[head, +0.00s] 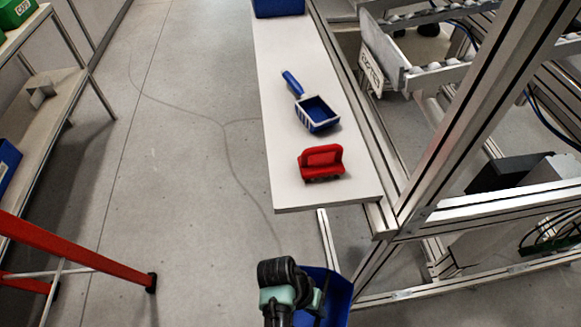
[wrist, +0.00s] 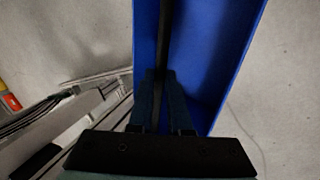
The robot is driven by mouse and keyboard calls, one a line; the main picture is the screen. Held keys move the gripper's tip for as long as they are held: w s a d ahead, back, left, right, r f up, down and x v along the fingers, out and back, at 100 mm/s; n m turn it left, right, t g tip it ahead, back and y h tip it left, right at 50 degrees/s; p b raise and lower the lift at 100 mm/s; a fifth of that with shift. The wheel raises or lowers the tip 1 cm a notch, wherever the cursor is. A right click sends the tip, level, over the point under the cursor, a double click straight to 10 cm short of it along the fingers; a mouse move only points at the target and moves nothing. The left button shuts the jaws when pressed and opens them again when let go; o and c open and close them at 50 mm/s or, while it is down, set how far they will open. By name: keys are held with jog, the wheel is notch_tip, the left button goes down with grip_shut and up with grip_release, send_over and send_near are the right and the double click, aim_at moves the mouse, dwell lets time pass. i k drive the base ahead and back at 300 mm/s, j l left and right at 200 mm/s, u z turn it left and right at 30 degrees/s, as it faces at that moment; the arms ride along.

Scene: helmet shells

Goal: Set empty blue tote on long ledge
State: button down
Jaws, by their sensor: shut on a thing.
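The blue tote (head: 336,297) is at the bottom of the head view, beside my gripper (head: 314,300) and partly hidden by my arm. In the wrist view the tote (wrist: 225,50) fills the upper middle, and its inside looks empty where it shows. My gripper (wrist: 160,78) is shut on the tote's wall. The tote is held off the near end of the long ledge (head: 325,193), over the floor. The ledge is a pale narrow board running away from me along a metal frame.
On the ledge lie a red handled block (head: 322,162) and a blue-and-white scoop-like tool (head: 317,112). Another blue tote (head: 279,7) stands at its far end. The ledge is bare between that tote and the tool. An aluminium frame (head: 480,90) borders the right; a red ladder-like stand (head: 75,252) is at left.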

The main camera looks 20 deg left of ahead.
aim_at(293, 58)
jog(key=i+j+z, duration=0.2)
jog(key=j, duration=0.2)
jog(key=i+j+z, duration=0.2)
jog(key=j, duration=0.25)
jog(key=j+z, duration=0.2)
jog(key=j, duration=0.2)
jog(key=i+j+z, duration=0.15)
jog(key=j, duration=0.35)
